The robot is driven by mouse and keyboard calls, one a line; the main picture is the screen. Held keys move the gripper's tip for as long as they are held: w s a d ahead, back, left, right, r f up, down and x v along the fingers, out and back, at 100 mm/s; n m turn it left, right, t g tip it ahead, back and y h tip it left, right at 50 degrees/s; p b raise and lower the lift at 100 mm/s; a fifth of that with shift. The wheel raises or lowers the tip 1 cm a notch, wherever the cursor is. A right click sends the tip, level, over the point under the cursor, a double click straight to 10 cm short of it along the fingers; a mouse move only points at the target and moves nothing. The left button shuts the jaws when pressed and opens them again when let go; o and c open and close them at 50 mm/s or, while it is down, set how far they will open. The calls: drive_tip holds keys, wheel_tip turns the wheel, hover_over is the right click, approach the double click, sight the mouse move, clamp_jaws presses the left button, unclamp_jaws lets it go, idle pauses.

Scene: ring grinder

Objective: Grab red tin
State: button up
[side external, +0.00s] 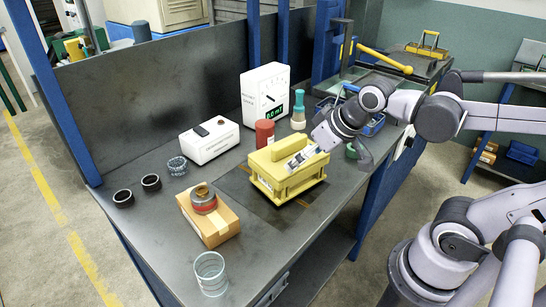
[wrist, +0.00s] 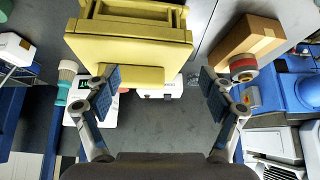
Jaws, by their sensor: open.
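The red tin (side external: 265,133) stands upright on the bench, behind the yellow box (side external: 287,170) in the side view. Its lower part is partly hidden by that box. My gripper (side external: 303,157) is at the right side of the yellow box, to the right of and nearer than the tin. In the wrist view my gripper (wrist: 160,83) is open, its two fingers wide apart with nothing held. The yellow box (wrist: 130,48) fills the top there. I cannot tell whether the fingers touch it.
A cardboard box (side external: 222,229) bears a red-banded round part (side external: 203,204). A white gauge box (side external: 265,92), a teal-topped bottle (side external: 298,111) and a white case (side external: 210,139) stand near the tin. A glass jar (side external: 210,272) is at the front edge.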

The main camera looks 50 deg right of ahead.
sight(265, 133)
drive_tip(key=w+d, duration=0.1)
drive_tip(key=w, duration=0.2)
drive_tip(key=w+d+r+m+g, duration=0.1)
drive_tip(key=w+d, duration=0.1)
drive_tip(key=w, duration=0.2)
drive_tip(key=w+d+r+m+h, duration=0.1)
drive_tip(key=w, duration=0.2)
drive_tip(key=shift+w+d+r, duration=0.25)
drive_tip(key=shift+d, duration=0.1)
drive_tip(key=w+d+f+m, duration=0.1)
drive_tip(key=w+d, duration=0.1)
drive_tip(key=w, duration=0.1)
drive_tip(key=w+d+f+m+g, duration=0.1)
drive_tip(key=w+d, duration=0.1)
drive_tip(key=w, duration=0.2)
drive_tip(key=w+d+f+h, duration=0.1)
drive_tip(key=w+d+f, duration=0.1)
drive_tip(key=w, duration=0.1)
drive_tip(key=shift+w+d+f+m+g, duration=0.1)
drive_tip(key=shift+w+d+m+g, duration=0.1)
drive_tip(key=shift+m+g, duration=0.2)
drive_tip(key=shift+x, duration=5.05)
drive_tip(key=shift+w+d, duration=0.1)
drive_tip(key=shift+w, duration=0.05)
drive_tip(key=c, duration=1.4)
